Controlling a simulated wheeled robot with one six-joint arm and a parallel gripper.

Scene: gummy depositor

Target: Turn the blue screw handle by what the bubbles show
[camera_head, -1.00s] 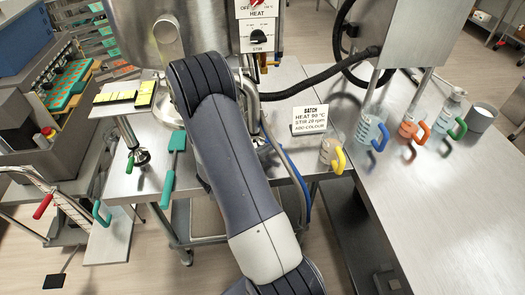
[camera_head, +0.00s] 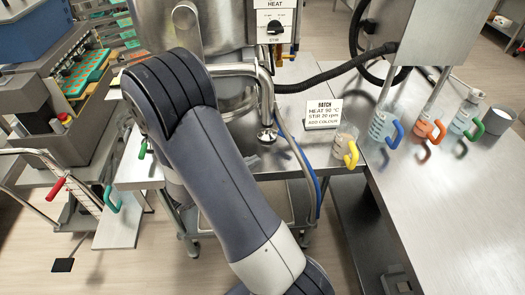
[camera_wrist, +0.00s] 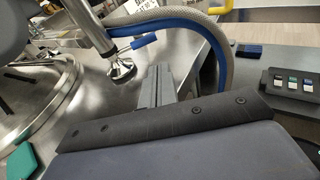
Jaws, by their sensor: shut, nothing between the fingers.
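The blue handle (camera_wrist: 145,41) shows in the wrist view, joined to a bright metal screw with a round flared foot (camera_wrist: 122,68). My gripper (camera_wrist: 157,72) points up the wrist picture with its two grey fingers together and nothing visible between them. The fingertips are just below the blue handle in the picture; I see no clear contact. In the head view my arm hides the gripper and the blue handle. A sliver of a yellow strip (camera_head: 116,80) shows left of the arm; no bubble can be read.
A steel kettle (camera_head: 222,40) with a curved pipe (camera_head: 262,85) stands behind the arm. A batch sign (camera_head: 322,112) and a yellow-handled jug (camera_head: 347,150) are on the table to the right. In the wrist view a blue hose (camera_wrist: 205,30) runs close beyond the fingers.

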